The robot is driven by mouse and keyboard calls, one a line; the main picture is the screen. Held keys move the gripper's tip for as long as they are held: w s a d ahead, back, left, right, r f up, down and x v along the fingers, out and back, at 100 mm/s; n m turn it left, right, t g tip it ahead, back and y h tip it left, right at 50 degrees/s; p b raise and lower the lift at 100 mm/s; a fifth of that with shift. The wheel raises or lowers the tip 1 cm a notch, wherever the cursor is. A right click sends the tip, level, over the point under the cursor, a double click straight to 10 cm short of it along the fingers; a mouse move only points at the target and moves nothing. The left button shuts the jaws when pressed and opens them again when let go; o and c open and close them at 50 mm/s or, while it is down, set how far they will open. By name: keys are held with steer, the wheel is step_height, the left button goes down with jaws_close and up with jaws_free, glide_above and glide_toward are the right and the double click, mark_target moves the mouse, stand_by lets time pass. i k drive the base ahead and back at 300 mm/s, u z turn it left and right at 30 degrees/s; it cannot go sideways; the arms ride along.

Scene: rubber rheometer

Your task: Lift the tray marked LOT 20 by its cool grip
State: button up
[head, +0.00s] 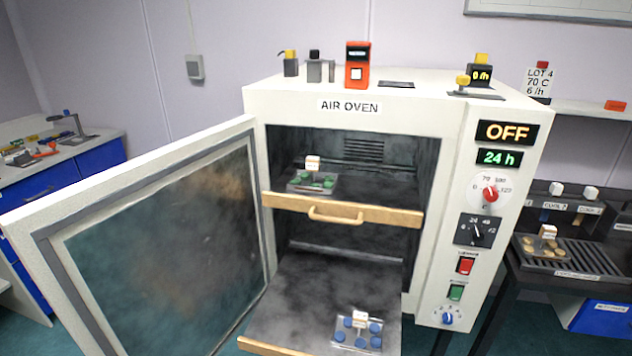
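Three small trays show, each with a small white and orange upright block whose marking is too small to read, so I cannot tell which is LOT 20. One tray (298,188) with green pieces sits on the oven's upper shelf. A second tray (344,346) with blue pieces sits at the front right of the pulled-out lower shelf (290,310). A third tray (529,248) with tan pieces stands on the dark slatted rack (590,256) at the right. My gripper is not in view.
The air oven (349,107) reads OFF and 24 h. Its door (160,240) stands wide open to the left. The upper shelf has a wooden front with a handle (335,215). Small devices stand on the oven top. A blue-drawered bench (60,185) is at far left.

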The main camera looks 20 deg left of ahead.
mark_target(312, 180)
steer(key=k, duration=1.3)
steer(key=u, duration=0.25)
steer(key=i, duration=0.9)
steer(key=u, duration=0.5)
steer(key=i, duration=1.05)
